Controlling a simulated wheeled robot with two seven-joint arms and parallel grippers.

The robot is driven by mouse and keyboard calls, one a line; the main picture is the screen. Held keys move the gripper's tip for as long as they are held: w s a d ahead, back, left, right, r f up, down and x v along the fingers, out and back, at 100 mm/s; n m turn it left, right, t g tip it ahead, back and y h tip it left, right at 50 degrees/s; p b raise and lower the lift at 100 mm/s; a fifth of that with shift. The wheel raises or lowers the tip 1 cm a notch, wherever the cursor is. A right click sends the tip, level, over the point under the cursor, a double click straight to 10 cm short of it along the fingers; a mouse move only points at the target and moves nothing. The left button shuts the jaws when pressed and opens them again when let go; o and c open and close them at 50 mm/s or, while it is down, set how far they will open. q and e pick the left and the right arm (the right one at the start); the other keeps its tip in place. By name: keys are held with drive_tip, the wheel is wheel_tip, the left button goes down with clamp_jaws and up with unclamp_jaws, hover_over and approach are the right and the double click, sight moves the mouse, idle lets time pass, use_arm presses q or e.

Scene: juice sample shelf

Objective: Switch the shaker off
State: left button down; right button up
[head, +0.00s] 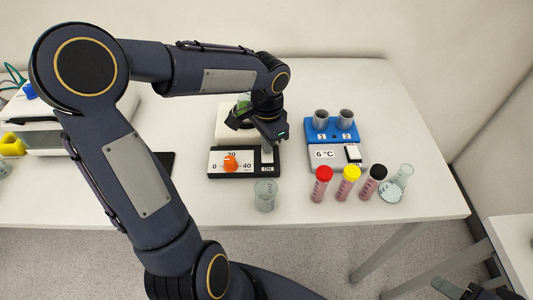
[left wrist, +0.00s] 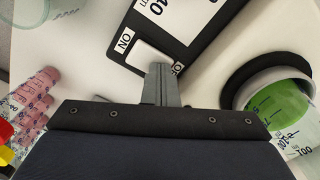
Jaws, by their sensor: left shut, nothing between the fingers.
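The shaker (head: 216,170) stands mid-table, with a white top and a black front panel that has an orange dial (head: 231,163) marked 0, 20 and 40. In the left wrist view its white rocker switch (left wrist: 140,54) lies between an ON label (left wrist: 125,40) and a partly hidden OFF label (left wrist: 178,68). My left gripper (head: 268,147) is shut and empty, pointing down at the switch. Its fingertips (left wrist: 160,70) overlap the OFF end of the switch; contact cannot be told. My right gripper (head: 466,290) shows only partly at the lower right.
A beaker with green liquid (left wrist: 283,110) sits by the shaker panel. An empty beaker (head: 265,195) stands in front. Right of the shaker are a blue-topped 6 °C unit (head: 325,158), capped tubes (head: 348,182) and a flask (head: 396,183).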

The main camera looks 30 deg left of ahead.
use_arm(q)
wheel_tip(320, 180, up, 7)
drive_tip(key=p, duration=0.5)
drive_tip(key=shift+p, duration=0.35)
drive_tip(key=shift+s, duration=0.1)
drive_tip(key=s+d+r+n+t+h, duration=0.2)
drive_tip(key=s+n, duration=0.1)
drive_tip(key=s, duration=0.5)
drive_tip(key=s+d+r+n+t+h, duration=0.1)
drive_tip(key=s+d+r+n+t, duration=0.1)
drive_tip(key=s, duration=0.6)
drive_tip(key=shift+s+r+n+t+h, duration=0.15)
drive_tip(key=shift+s+n+t+h, duration=0.25)
drive_tip(key=shift+n+t, duration=0.6)
